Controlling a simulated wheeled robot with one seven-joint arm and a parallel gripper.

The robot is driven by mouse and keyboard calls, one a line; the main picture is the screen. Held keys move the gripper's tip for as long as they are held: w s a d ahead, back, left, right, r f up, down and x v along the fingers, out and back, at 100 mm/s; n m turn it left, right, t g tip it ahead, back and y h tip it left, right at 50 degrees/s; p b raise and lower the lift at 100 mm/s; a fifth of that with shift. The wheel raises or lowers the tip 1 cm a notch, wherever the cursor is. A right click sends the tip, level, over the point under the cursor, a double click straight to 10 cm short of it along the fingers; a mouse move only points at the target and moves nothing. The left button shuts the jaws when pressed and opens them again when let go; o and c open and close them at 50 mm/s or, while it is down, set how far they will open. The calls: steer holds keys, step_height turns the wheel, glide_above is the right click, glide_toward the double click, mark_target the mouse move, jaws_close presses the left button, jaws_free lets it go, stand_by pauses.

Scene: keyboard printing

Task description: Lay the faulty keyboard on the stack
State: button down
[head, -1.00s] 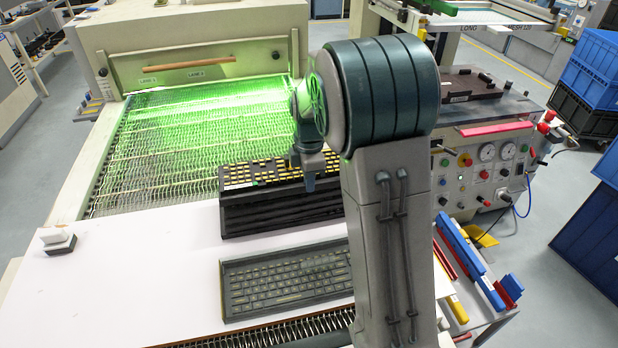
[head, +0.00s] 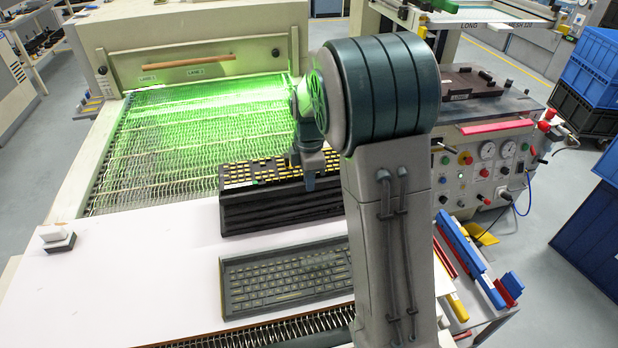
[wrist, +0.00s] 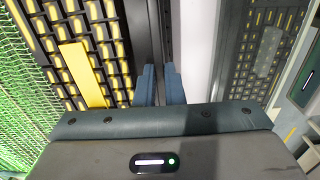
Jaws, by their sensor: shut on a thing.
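The keyboard with yellow keys (head: 262,172) lies at the top of the black stack (head: 280,215) in the head view. It also fills the left of the wrist view (wrist: 75,45). My gripper (head: 312,170) is at the keyboard's right part, fingers pointing down. In the wrist view, the blue fingers of my gripper (wrist: 162,80) are close together at the keyboard's dark long edge, shut on it. I cannot tell whether the keyboard rests fully on the stack. A second dark keyboard (head: 285,280) lies flat on the white table in front of the stack.
The white table (head: 140,270) is clear on the left, apart from a small black-and-white block (head: 58,240). The green-lit mesh conveyor (head: 190,140) runs behind the stack. A spring-like roller strip (head: 270,331) lies along the front. A control panel (head: 480,170) stands at the right.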

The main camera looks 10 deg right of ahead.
steer(key=shift+f, duration=0.1)
steer(key=c, duration=1.5)
jaws_free()
steer(key=shift+o, duration=0.2)
steer(key=shift+r+p, duration=2.4)
steer(key=shift+r, duration=1.15)
steer(key=s+r+m+t, duration=0.1)
steer(key=s+r+m, duration=0.2)
steer(key=s+m, duration=0.6)
steer(key=s+r+m+t, duration=0.2)
steer(key=s+m, duration=0.6)
steer(key=s, duration=0.7)
steer(key=shift+s+r+m, duration=0.35)
steer(key=shift+r+m, duration=0.05)
steer(key=shift+r, duration=0.45)
